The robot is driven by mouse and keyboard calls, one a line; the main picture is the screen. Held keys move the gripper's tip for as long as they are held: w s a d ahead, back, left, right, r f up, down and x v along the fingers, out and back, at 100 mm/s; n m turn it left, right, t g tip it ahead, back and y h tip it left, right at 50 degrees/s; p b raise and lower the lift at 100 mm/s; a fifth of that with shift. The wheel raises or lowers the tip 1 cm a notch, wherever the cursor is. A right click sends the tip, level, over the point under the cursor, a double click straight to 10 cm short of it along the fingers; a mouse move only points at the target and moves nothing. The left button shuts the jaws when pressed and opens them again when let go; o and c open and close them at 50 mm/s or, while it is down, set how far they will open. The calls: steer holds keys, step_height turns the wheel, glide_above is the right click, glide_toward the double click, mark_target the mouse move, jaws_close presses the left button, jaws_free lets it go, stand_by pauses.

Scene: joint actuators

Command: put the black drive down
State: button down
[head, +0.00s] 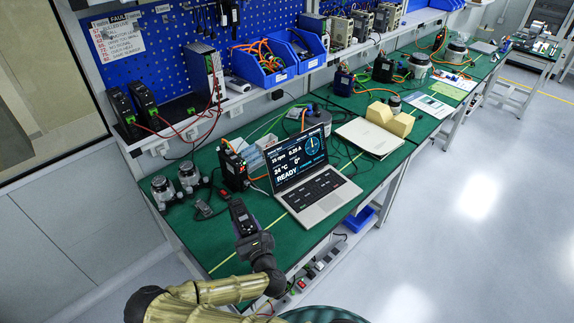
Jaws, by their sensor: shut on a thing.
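A dark, box-shaped black drive (240,214) with a small pale panel on its face is at the end of my arm. My gripper (248,236) is shut on its lower end, over the near part of the green workbench (222,248). I cannot tell from this view whether the drive touches the mat or hangs above it. The gripper's fingers are mostly hidden by the drive and the wrist.
An open laptop (315,186) stands just right of the drive. A black unit (233,168) with orange cables stands behind it. Two silver motors (163,190) and a small handheld device (204,209) lie to the left. Bare mat shows near the front left.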

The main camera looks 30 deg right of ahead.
mark_target(233, 213)
steer(key=shift+w+a+f+b, duration=0.1)
steer(key=shift+w+a+b, duration=0.05)
steer(key=shift+w+b, duration=0.3)
steer(key=w+b, duration=0.2)
steer(key=b, duration=0.1)
steer(key=w+a+m+h+b, duration=0.1)
steer(key=w+b, duration=0.1)
steer(key=w+h+b, duration=0.1)
steer(key=w+b, duration=0.1)
steer(key=b, duration=0.1)
steer(key=shift+a+f+b, duration=0.25)
steer(key=shift+b, duration=0.1)
steer(key=shift+w+d+r+m+g+h+b, duration=0.3)
steer(key=shift+w+r+m+h+b, duration=0.55)
steer(key=shift+b, duration=1.95)
steer(key=shift+w+d+r+m+g+h+b, duration=0.25)
steer(key=shift+r+m+h+b, duration=0.7)
steer(key=shift+b, duration=1.85)
steer(key=shift+w+d+r+m+g+h+b, duration=0.1)
steer(key=shift+w+r+m+g+h+b, duration=0.4)
steer(key=shift+h+b, duration=1.55)
steer(key=shift+y+b, duration=0.75)
steer(key=shift+w+f+b, duration=0.1)
steer(key=shift+f+b, duration=0.4)
steer(key=shift+f, duration=2.65)
